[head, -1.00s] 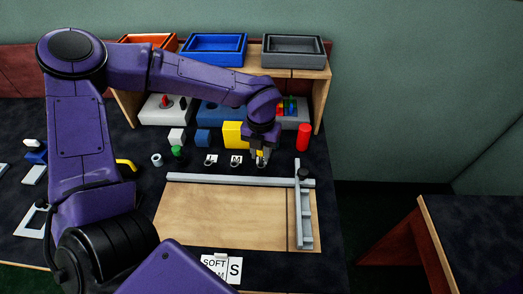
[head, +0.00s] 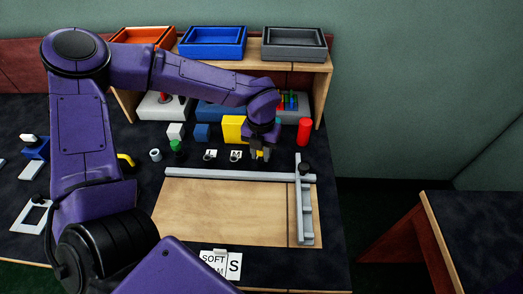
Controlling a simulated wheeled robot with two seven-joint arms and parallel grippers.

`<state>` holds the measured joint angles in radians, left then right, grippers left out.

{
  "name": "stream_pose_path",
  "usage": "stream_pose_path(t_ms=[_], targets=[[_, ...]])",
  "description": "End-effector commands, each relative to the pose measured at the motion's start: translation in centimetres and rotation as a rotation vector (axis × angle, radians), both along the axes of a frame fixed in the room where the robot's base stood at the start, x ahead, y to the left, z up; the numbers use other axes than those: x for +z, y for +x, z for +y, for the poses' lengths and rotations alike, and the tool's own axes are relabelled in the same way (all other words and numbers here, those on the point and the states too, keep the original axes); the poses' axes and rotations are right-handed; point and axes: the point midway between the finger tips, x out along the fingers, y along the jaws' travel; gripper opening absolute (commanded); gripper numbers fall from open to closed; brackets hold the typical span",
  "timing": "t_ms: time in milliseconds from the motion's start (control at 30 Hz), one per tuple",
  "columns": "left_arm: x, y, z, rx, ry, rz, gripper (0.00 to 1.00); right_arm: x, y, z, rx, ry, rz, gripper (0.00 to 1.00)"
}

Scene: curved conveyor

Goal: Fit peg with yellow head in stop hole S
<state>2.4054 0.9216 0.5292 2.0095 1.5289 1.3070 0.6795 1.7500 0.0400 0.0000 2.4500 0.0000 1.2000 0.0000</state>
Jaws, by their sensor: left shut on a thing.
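My left gripper (head: 260,155) points down behind the board's long rail, to the right of the M tag. It is shut on the peg with the yellow head (head: 260,152), of which only a little yellow shows between the fingers. Tags L (head: 211,154) and M (head: 236,155) stand in a row to its left. A white card with a large S (head: 234,266) lies at the front edge. I cannot make out stop hole S itself. My right gripper is out of view.
A wooden board (head: 220,210) has a grey rail (head: 220,174) along its back and a grey bar (head: 304,210) with a black knob at right. A yellow block (head: 233,128) and a red cylinder (head: 304,131) stand close to the gripper. Trays sit on the shelf behind.

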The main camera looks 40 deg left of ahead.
Motion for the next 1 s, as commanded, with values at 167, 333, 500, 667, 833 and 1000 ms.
stream_pose_path(t_ms=[167, 333, 500, 667, 833, 1000], targets=[[-0.4, 0.0, 0.0, 0.0, 0.0, -0.001, 0.31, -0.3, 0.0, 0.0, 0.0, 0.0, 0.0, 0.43], [-0.4, 0.0, 0.0, 0.0, 0.0, -0.001, 0.58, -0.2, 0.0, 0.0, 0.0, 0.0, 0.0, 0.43], [-0.3, 0.0, 0.0, 0.0, 0.0, -0.001, 0.58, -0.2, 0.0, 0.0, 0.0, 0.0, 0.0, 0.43], [1.3, 0.1, 0.0, 0.001, 0.0, -0.005, 0.58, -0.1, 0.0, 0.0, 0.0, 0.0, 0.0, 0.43], [5.5, 0.1, 0.0, 0.001, -0.001, -0.007, 0.58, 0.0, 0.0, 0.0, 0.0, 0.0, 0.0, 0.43], [8.8, 0.1, 0.0, 0.002, 0.0, -0.005, 0.58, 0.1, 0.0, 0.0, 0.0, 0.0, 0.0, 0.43]])
